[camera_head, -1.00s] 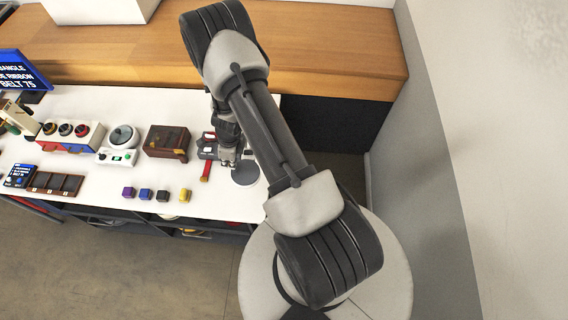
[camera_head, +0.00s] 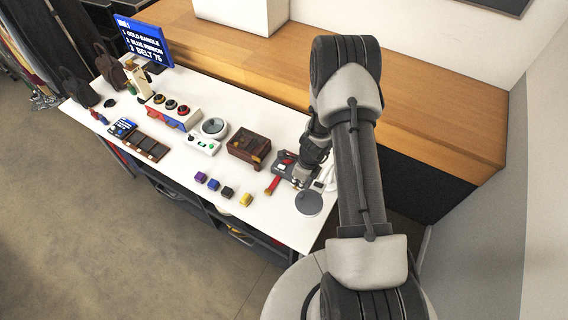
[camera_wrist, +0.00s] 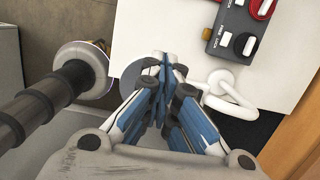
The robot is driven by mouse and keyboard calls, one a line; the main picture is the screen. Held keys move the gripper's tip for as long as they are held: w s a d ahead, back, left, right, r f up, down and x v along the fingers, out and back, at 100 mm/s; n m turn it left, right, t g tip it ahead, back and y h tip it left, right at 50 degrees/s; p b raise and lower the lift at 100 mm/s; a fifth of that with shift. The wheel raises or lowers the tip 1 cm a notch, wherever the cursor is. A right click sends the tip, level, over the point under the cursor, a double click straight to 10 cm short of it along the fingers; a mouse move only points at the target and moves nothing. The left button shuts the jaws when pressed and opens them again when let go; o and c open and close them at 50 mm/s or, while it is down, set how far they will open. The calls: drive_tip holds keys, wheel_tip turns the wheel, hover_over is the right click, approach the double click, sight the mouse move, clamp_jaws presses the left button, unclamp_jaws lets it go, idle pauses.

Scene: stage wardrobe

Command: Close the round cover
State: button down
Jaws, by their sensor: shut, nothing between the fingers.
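A grey flat disc (camera_head: 309,203) lies at the right front end of the white table, and part of it shows in the wrist view (camera_wrist: 149,77) behind my fingers. A white device with a round, pale-topped part (camera_head: 214,127) stands farther left. I cannot tell for sure which of these is the round cover. My gripper (camera_head: 304,176) is beside the dark grey switch box (camera_head: 284,165), just behind the disc. In the wrist view my gripper (camera_wrist: 167,58) is shut and empty, its fingertips apart from the switch box. The arm hides part of this table end.
A brown box (camera_head: 248,146), a red-handled item (camera_head: 272,186) and several small coloured blocks (camera_head: 227,192) are on the table (camera_head: 180,150). A white loop-shaped item (camera_wrist: 236,98) lies close right of my fingers. A wooden bench (camera_head: 420,95) runs behind.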

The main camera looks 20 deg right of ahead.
drive_tip(key=w+a+r+n+b, duration=0.3)
drive_tip(key=a+r+n, duration=0.1)
drive_tip(key=r, duration=0.5)
drive_tip(key=w+a+r+n+b, duration=0.2)
drive_tip(key=a+r+n+b, duration=0.25)
drive_tip(key=r, duration=0.45)
drive_tip(key=s+a+r+n+t+b, duration=0.1)
drive_tip(key=s+a+r+n+b, duration=0.15)
drive_tip(key=s+n+b, duration=0.45)
drive_tip(key=s+a+r+n+t+b, duration=0.1)
drive_tip(key=s+r+n+b, duration=0.2)
drive_tip(key=s+n+b, duration=0.35)
drive_tip(key=s+f+n+b, duration=0.2)
drive_tip(key=s+n+b, duration=0.1)
drive_tip(key=s, duration=0.4)
drive_tip(key=s+f+n+t+h+b, duration=0.1)
drive_tip(key=s+f+n+b, duration=0.2)
drive_tip(key=s, duration=0.4)
drive_tip(key=shift+d+f, duration=0.15)
